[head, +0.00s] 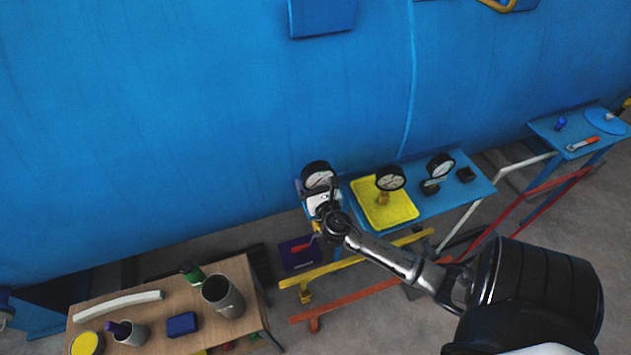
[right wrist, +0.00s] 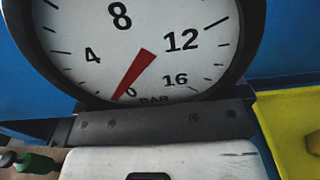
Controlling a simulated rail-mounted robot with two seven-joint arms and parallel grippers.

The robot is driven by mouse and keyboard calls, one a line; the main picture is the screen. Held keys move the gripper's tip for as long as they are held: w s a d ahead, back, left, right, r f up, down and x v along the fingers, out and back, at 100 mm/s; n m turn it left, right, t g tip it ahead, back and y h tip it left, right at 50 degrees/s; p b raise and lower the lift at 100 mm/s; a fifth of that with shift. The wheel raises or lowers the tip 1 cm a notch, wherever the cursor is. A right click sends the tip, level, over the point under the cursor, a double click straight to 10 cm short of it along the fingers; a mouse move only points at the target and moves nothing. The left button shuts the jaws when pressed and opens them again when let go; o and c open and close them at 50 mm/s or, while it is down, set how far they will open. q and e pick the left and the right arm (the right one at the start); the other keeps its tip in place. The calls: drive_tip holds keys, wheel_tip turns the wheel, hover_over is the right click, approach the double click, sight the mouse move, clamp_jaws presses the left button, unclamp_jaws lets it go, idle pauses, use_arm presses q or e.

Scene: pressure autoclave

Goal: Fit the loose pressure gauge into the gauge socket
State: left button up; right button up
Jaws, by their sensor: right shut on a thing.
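A round black-rimmed gauge with a white dial (head: 318,175) is at the left end of the blue bench; its dial fills the top of the right wrist view (right wrist: 140,45), red needle near 0. My right gripper (head: 333,194) is shut on this gauge, close in front of it; the grasp itself is mostly hidden. I cannot tell whether gauge and block touch. A second gauge (head: 390,178) stands on a brass piece over the yellow mat (head: 372,210). I cannot identify the socket. My left gripper is not in view.
A third gauge (head: 440,164) stands on a dark base on the blue bench (head: 478,186), beside a small black block (head: 466,174). A wooden table (head: 240,272) with cups and a blue box is at lower left. The blue vessel wall (head: 200,120) rises behind.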

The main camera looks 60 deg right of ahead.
drive_tip(key=shift+f+b, duration=0.35)
drive_tip(key=shift+f, duration=0.15)
drive_tip(key=o, duration=0.7)
drive_tip(key=shift+o, duration=0.8)
drive_tip(key=shift+f, duration=0.1)
